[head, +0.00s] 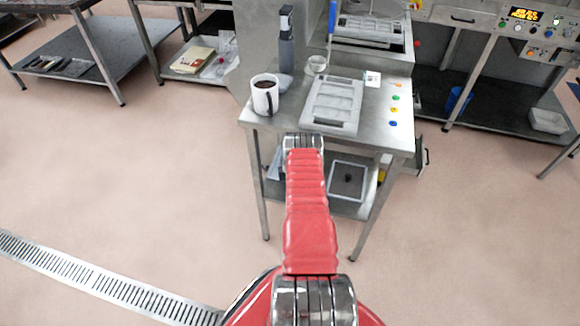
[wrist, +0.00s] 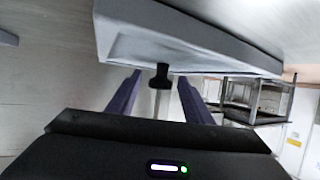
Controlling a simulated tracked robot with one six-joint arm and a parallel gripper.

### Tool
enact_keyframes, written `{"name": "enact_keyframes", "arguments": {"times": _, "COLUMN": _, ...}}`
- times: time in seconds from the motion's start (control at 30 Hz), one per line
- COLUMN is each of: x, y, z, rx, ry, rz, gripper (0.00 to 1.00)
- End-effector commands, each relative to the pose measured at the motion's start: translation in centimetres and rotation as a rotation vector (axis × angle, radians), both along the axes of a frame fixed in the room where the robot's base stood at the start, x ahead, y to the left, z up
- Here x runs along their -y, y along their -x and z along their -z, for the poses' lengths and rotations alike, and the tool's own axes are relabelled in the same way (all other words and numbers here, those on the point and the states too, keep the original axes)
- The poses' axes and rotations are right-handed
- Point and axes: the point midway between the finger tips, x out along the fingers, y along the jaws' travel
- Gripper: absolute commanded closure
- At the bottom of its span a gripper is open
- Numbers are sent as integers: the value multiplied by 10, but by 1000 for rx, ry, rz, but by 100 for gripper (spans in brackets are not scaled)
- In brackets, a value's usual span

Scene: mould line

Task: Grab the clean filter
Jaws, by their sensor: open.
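In the head view a framed grey panel with a small dark knob, likely the clean filter (head: 347,181), lies on the lower shelf of the steel table. In the wrist view a pale framed panel (wrist: 195,40) fills the upper middle, seen at a steep slant. A black knob (wrist: 159,76) stands out from its face. My gripper (wrist: 160,92) is open, with its two purple fingers on either side of the knob and gaps visible. I cannot tell whether it touches. The head view hides my gripper behind my arm and the tabletop.
The steel tabletop (head: 384,152) is above the lower shelf. On it stand a mug of dark liquid (head: 265,95), a grey mould plate (head: 333,104) and coloured buttons. Table legs flank the shelf. Open floor lies to the left, with a drain grate (head: 100,285).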

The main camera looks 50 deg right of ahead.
Motion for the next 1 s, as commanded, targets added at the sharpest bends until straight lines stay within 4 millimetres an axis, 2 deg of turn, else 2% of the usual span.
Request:
{"name": "enact_keyframes", "arguments": {"times": 0.5, "x": 0, "y": 0, "z": 0, "rx": 0, "ry": 0, "rz": 0, "gripper": 54}}
{"name": "enact_keyframes", "arguments": {"times": 1.0, "x": 0, "y": 0, "z": 0, "rx": 0, "ry": 0, "rz": 1, "gripper": 89}}
